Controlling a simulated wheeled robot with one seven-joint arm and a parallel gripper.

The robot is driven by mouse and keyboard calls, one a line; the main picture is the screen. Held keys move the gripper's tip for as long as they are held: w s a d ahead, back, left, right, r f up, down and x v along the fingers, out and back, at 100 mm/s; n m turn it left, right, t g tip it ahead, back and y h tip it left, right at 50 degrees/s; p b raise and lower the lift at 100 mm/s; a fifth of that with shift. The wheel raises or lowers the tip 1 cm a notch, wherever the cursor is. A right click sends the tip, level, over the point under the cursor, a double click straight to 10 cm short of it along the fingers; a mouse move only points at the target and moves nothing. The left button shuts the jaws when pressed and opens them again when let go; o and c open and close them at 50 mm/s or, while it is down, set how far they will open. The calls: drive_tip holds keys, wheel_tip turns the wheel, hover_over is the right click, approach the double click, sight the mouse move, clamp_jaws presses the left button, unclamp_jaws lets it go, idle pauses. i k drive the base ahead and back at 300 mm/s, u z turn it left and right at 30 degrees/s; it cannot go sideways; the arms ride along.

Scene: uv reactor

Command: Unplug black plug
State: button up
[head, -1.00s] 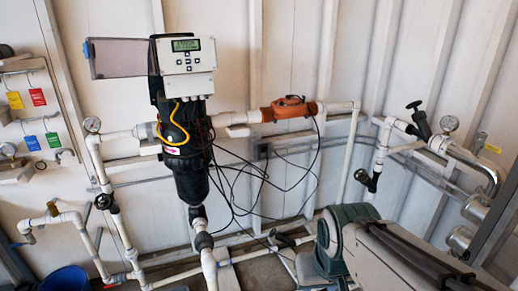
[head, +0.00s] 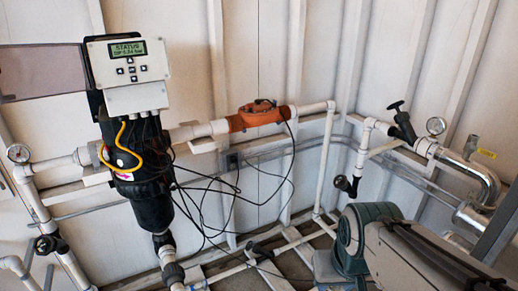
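Several black cables (head: 237,187) hang in loops from the underside of the white control box (head: 128,62) and run behind the black filter housing (head: 150,207). A small dark box (head: 233,160), perhaps a socket, sits on the grey conduit along the wall, with cables close by. I cannot tell for certain which part is the black plug; it is too small or hidden among the cables. My arm shows at the lower right, but my gripper is outside the view.
An orange in-line device (head: 262,115) sits on the white upper pipe. A pressure gauge (head: 18,153) is at the left, another (head: 436,126) at the right. A black valve handle (head: 402,121) stands near the right pipes. White pipes run low along the floor.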

sight(233, 159)
drive_tip(key=u, duration=0.1)
drive_tip(key=i, duration=1)
drive_tip(key=u, duration=0.45)
